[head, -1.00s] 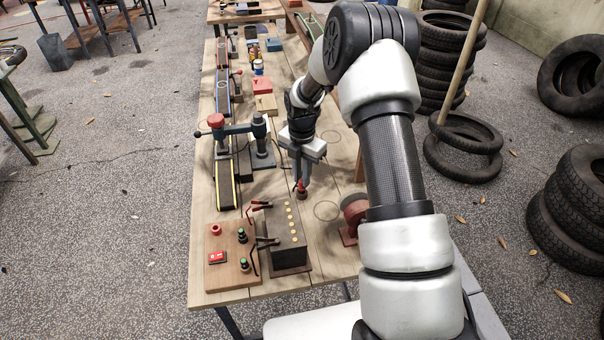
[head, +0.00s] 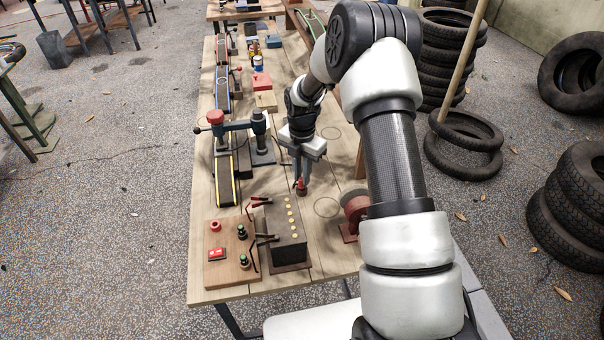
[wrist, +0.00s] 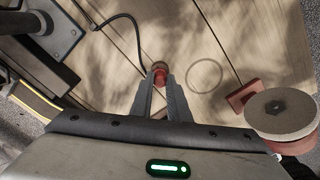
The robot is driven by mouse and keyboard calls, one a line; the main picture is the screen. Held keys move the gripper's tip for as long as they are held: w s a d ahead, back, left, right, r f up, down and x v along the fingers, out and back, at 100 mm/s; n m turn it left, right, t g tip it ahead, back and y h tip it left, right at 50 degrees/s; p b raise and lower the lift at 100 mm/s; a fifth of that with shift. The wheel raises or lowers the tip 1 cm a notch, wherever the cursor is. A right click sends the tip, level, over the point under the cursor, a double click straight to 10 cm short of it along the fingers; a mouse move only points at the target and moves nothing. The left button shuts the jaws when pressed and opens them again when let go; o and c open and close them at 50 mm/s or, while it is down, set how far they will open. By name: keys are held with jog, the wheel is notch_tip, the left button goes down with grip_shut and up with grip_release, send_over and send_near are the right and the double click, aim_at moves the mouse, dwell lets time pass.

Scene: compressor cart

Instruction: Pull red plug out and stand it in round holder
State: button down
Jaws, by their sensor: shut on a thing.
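My gripper (head: 301,180) points down over the table, just behind the dark block with yellow dots. Its fingers (wrist: 160,84) are shut on the red plug (wrist: 159,79). The red plug also shows in the head view (head: 301,188), upright and low near the tabletop. A brownish round rim shows at the plug's far end in the wrist view. I cannot tell whether this is the round holder or part of the plug, nor whether the plug touches the table. A black cable (wrist: 139,37) runs close to the plug.
The dark block (head: 287,239) stands in front of my gripper, beside a wooden board (head: 228,279) with a red switch (head: 217,254). A grinding wheel (wrist: 283,112) is to the right. A clamp-like tool (head: 236,128) is at the left. Bare wood lies around a drawn ring (wrist: 205,75).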

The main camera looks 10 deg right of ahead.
jog(key=shift+f, duration=0.3)
dwell(0.9)
dwell(0.3)
jog(key=c, duration=1.1)
grip_release()
jog(key=shift+r, duration=0.1)
jog(key=shift+r+p, duration=1.95)
jog(key=shift+r, duration=1.45)
